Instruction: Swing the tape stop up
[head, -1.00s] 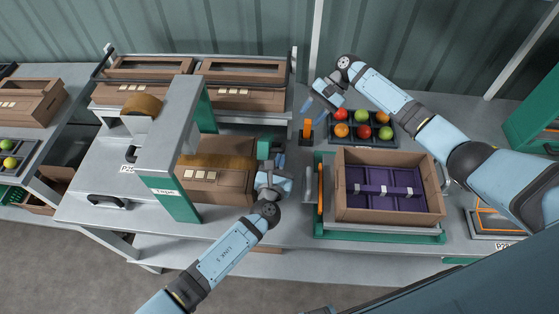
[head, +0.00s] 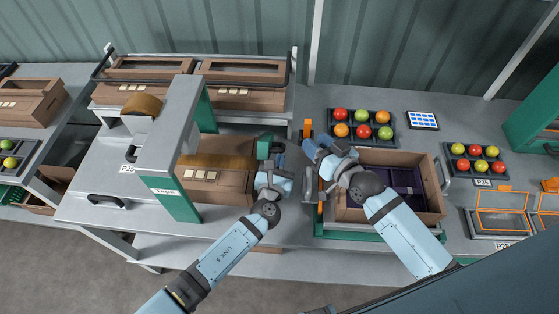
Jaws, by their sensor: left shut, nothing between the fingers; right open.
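A taping machine with a grey arch (head: 185,110) and a green panel marked "Tape" (head: 172,200) stands at the left, with a tape roll on it. A brown carton (head: 225,185) lies under the arch. An orange upright piece (head: 307,128) stands on the bench right of the machine; I cannot tell whether it is the tape stop. My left gripper (head: 272,162) is shut and empty at the carton's right end, beside a green block (head: 264,145). My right gripper (head: 310,150) is open, just below the orange piece; contact cannot be told.
An open carton (head: 435,195) with a purple insert sits in a green-based fixture (head: 345,234), partly hidden by my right arm. Tomato trays (head: 391,139) (head: 450,160) and a tablet (head: 423,120) lie behind and right. Two windowed cartons (head: 240,100) stand at the back.

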